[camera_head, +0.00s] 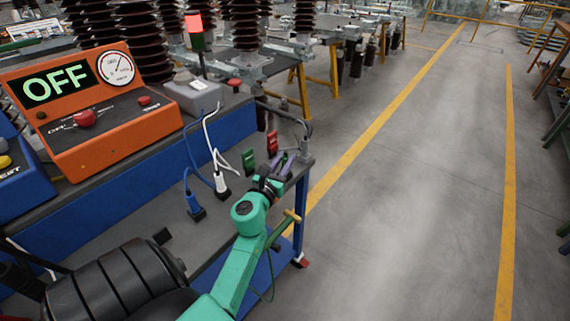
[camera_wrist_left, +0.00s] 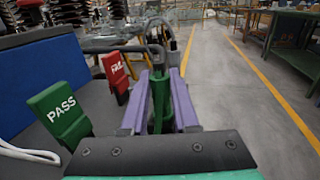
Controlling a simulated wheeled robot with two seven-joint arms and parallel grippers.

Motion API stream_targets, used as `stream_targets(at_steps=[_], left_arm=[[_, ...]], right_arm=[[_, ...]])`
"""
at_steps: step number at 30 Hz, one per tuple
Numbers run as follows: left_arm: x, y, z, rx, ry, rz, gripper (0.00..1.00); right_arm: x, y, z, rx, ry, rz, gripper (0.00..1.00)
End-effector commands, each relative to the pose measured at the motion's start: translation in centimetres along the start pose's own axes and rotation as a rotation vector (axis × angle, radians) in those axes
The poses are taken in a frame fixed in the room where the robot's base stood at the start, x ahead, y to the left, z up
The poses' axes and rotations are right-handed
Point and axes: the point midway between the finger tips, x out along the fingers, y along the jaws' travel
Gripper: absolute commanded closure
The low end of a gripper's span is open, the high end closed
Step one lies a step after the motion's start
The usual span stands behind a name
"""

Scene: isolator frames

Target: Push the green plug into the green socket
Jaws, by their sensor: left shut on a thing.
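My left gripper (camera_head: 281,163) is at the far right corner of the cart, its two purple fingers pointing away. In the left wrist view the gripper (camera_wrist_left: 160,90) has a dark green thing, seemingly the green plug (camera_wrist_left: 158,103), between its fingers. It is shut on this thing, which is partly hidden by the fingers and the gripper's front edge. I cannot make out a green socket in either view; the space beyond the fingertips is small and partly hidden. My right gripper is not in view.
A green PASS block (camera_wrist_left: 62,112) and a red FAIL block (camera_wrist_left: 115,72) stand left of the fingers. A white plug (camera_head: 221,185) and a blue plug (camera_head: 195,207) with cables stand on the cart. An orange tester (camera_head: 95,110) reads OFF. Open floor lies to the right.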

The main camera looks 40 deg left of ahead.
Motion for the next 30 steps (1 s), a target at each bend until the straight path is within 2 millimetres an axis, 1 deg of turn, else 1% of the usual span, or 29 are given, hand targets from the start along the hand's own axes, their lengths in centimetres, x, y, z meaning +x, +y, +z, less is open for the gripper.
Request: stream_targets(at_steps=[2, 10, 13, 15, 17, 20, 23, 27, 30], left_arm=[[0.0, 0.0, -0.2, 0.0, 0.003, 0.0, 1.0], [0.0, 0.0, -0.3, 0.0, 0.006, 0.001, 1.0], [0.0, 0.0, 0.3, 0.001, 0.007, 0.0, 1.0], [0.0, 0.0, 1.2, 0.003, 0.007, 0.0, 1.0], [0.0, 0.1, 2.4, 0.006, 0.005, 0.0, 1.0], [0.0, 0.0, 5.2, 0.007, 0.002, -0.002, 1.0], [0.0, 0.0, 8.6, 0.007, 0.002, -0.002, 1.0], [0.0, -0.1, 13.7, 0.007, 0.002, -0.005, 1.0], [0.0, -0.1, 16.6, 0.005, 0.003, -0.004, 1.0]], right_arm=[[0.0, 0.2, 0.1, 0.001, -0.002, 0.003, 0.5], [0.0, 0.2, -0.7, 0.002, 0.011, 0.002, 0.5], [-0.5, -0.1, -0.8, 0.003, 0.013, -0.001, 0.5], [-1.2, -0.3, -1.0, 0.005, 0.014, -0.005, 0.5], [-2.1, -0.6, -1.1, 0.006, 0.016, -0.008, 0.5], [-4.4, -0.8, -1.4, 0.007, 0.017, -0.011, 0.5], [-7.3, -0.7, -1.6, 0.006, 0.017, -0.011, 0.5], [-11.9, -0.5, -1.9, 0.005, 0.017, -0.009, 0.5], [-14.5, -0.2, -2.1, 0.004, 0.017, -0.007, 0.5]])
